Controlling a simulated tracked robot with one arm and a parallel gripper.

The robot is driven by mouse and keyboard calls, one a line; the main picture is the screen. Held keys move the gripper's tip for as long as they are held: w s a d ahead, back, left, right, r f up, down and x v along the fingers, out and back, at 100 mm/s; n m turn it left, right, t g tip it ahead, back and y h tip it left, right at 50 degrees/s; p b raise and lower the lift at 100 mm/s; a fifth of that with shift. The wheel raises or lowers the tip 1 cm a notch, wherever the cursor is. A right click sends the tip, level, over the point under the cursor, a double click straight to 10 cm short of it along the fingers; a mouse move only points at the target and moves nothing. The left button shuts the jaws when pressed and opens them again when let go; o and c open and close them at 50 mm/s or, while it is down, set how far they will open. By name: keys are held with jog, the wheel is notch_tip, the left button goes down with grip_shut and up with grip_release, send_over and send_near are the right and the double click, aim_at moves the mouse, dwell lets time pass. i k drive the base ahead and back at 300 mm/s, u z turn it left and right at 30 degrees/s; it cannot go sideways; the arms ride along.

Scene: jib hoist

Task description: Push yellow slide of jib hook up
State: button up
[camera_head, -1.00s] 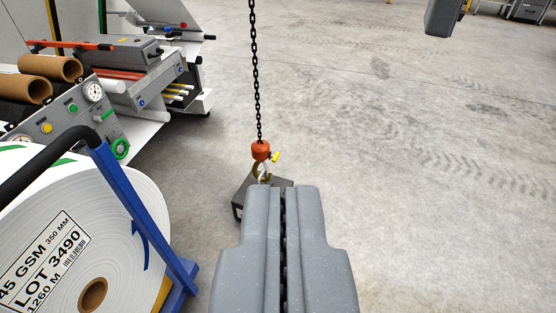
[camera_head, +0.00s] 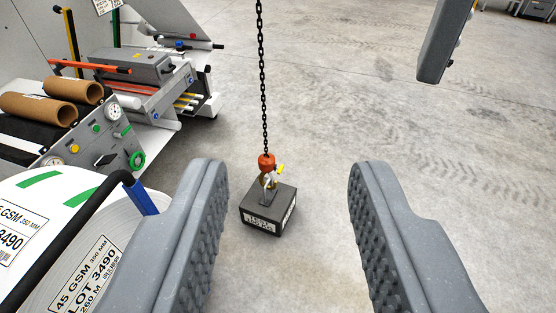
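The small yellow slide (camera_head: 280,169) sticks out on the right side of the hook. The hook's lower end is at the top of a dark grey weight block (camera_head: 268,209) with a white label; I cannot tell whether it is hooked on. My gripper (camera_head: 281,215) is wide open and empty, its two grey ridged fingers in the foreground. The hook and block show between them, farther off, untouched.
A large white paper roll (camera_head: 140,235) on a blue-framed cart with a black handle (camera_head: 60,255) stands close at lower left. A machine with brown cardboard cores (camera_head: 45,107) stands at upper left. A grey hanging box (camera_head: 445,40) is at upper right. Concrete floor (camera_head: 440,150) is clear right.

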aim_at(280, 169)
jog(key=i, duration=2.3)
jog(key=u, duration=0.1)
